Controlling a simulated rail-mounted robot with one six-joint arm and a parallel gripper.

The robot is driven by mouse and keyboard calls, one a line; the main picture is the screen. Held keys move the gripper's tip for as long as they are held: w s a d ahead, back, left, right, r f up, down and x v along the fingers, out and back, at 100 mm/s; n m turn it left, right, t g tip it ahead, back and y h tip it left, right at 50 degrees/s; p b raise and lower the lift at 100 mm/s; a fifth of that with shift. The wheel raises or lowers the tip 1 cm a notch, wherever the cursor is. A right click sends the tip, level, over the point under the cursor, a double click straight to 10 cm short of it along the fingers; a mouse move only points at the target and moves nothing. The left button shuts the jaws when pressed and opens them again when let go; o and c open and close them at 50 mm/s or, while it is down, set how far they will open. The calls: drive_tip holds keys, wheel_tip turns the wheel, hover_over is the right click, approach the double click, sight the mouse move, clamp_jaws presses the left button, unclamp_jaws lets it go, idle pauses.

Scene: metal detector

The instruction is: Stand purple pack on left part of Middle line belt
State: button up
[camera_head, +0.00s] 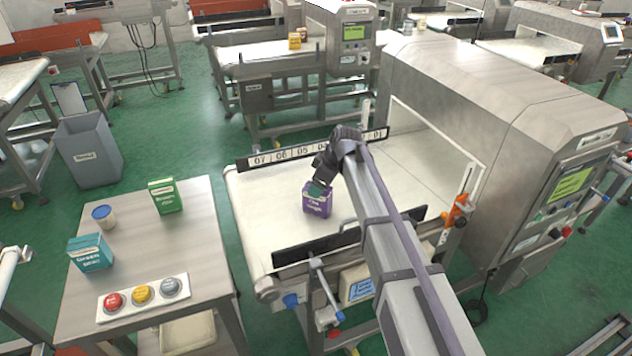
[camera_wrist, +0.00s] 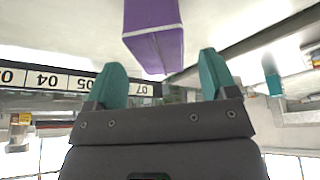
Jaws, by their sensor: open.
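The purple pack (camera_head: 317,203) stands upright on the white belt (camera_head: 262,222) in front of the metal detector, around the middle of the belt's visible stretch. My gripper (camera_head: 320,188) is at the pack's upper part in the head view and hides part of its top. In the wrist view, my gripper (camera_wrist: 162,80) has its two green fingers spread apart. The purple pack (camera_wrist: 153,40) shows just beyond the fingertips, with clear space to either side and no visible grip on it.
A numbered strip (camera_head: 290,154) runs along the belt's far edge, and a black guide rail (camera_head: 315,248) along the near edge. The metal detector (camera_head: 480,115) stands at right. A side table (camera_head: 185,235) at left holds green and teal boxes, a tub and buttons. The belt's left end is clear.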

drive_tip(key=p+v, duration=0.5)
drive_tip(key=v, duration=0.2)
drive_tip(key=shift+r, duration=0.4)
drive_tip(key=shift+d+f, duration=0.1)
drive_tip(key=shift+f, duration=0.05)
drive_tip(key=s+d+m+h, duration=0.1)
drive_tip(key=s+d+m, duration=0.3)
drive_tip(key=s+d, duration=0.2)
drive_tip(key=s+d+m+g+h, duration=0.1)
drive_tip(key=s+d+m, duration=0.4)
drive_tip(key=s, duration=0.6)
drive_tip(key=s+d+f+m+h, duration=0.1)
drive_tip(key=s+d+m+h, duration=0.1)
drive_tip(key=s+d+m, duration=0.3)
drive_tip(key=s+d, duration=0.1)
drive_tip(key=s, duration=0.3)
drive_tip(key=shift+s+d+g, duration=0.15)
drive_tip(key=shift+d+g, duration=0.15)
drive_tip(key=shift+d, duration=0.05)
drive_tip(key=shift+f, duration=0.15)
